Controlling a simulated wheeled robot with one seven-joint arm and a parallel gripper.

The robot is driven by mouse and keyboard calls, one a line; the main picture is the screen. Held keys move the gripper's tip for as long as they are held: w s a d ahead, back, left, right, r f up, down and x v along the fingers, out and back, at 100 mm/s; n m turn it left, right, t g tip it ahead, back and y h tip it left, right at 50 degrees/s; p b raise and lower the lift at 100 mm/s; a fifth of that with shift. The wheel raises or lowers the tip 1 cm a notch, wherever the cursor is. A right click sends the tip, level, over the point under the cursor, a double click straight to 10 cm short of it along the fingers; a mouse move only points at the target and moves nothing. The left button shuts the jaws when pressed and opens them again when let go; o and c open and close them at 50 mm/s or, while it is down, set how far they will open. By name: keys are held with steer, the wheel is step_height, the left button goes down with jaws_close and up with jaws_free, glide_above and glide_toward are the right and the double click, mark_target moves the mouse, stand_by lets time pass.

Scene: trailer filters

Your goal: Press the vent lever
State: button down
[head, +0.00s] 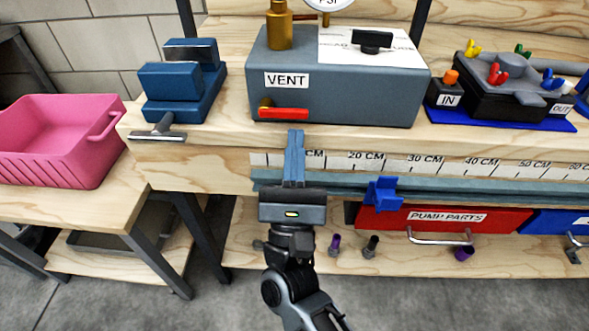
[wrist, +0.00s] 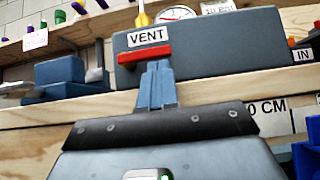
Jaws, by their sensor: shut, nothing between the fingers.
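The vent lever (head: 284,113) is a red horizontal bar on the front of a grey box (head: 345,90), under a white VENT label (head: 287,80). A brass fitting joins its left end. The lever also shows in the wrist view (wrist: 135,54), level across the box front. My gripper (head: 295,134) is shut and empty, its fingers pointing at the box just below the lever. In the wrist view the fingertips (wrist: 156,66) appear right under the lever's right half. I cannot tell whether they touch it.
A blue vise (head: 180,85) stands left of the box. A black fixture with IN and OUT labels (head: 500,95) is on the right. A ruler strip (head: 400,163) and a blue slider (head: 383,194) run along the bench front. A pink bin (head: 60,140) sits at far left.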

steer(key=shift+w+r, duration=0.3)
